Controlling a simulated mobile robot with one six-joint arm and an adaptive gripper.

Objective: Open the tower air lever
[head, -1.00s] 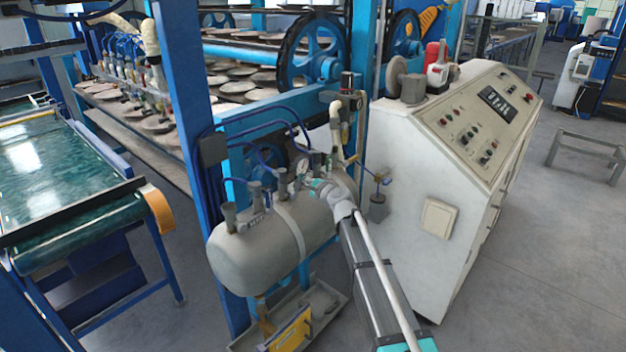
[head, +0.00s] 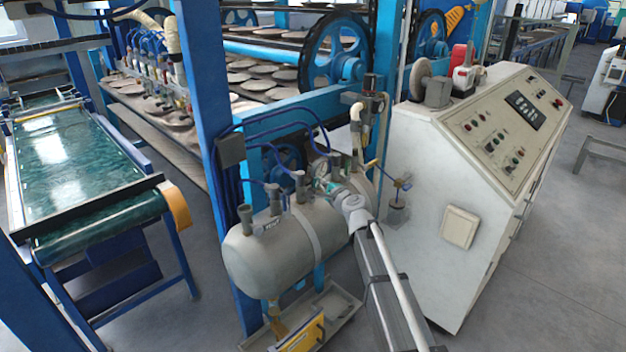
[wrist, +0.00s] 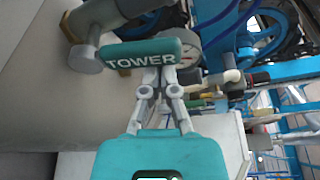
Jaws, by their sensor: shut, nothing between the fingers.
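The tower air lever (wrist: 142,54) is a teal handle with the word TOWER in white, in the upper part of the wrist view. It lies nearly level across the picture, and its left end meets a round grey pivot. My gripper (wrist: 159,77) is shut and empty, with its fingertips right at the lower edge of the handle. I cannot tell whether they touch it. In the head view my gripper (head: 328,187) is at the top of the grey tank (head: 262,258). The lever is too small to make out there.
A round gauge (wrist: 188,48) sits just behind the lever. Grey valve stubs (head: 246,217) and blue hoses rise around the tank. A white control cabinet (head: 425,240) stands close on the right of my arm, and a blue post (head: 212,120) stands behind the tank.

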